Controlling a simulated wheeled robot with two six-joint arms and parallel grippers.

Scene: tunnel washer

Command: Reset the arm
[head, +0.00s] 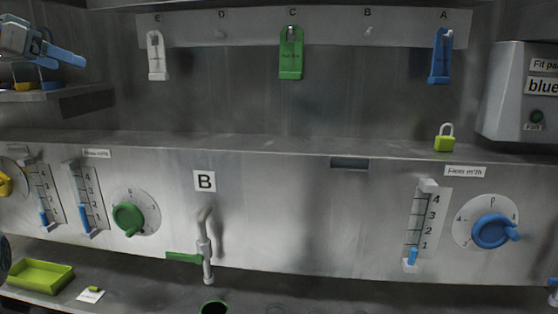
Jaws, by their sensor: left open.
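My left gripper (72,59) shows at the upper left edge, with blue fingers pointing right. It is open, with nothing seen between its fingers. It hangs above a small shelf (50,95) at the left, apart from the tags on the rail. My right gripper is not in view.
A lettered rail (330,26) holds a white tag (157,56), a green tag (291,54) and a blue tag (440,56). A padlock (444,142) stands on the ledge (250,143). Dials and gauges line the panel below. A green tray (40,275) sits lower left. The ledge's middle is clear.

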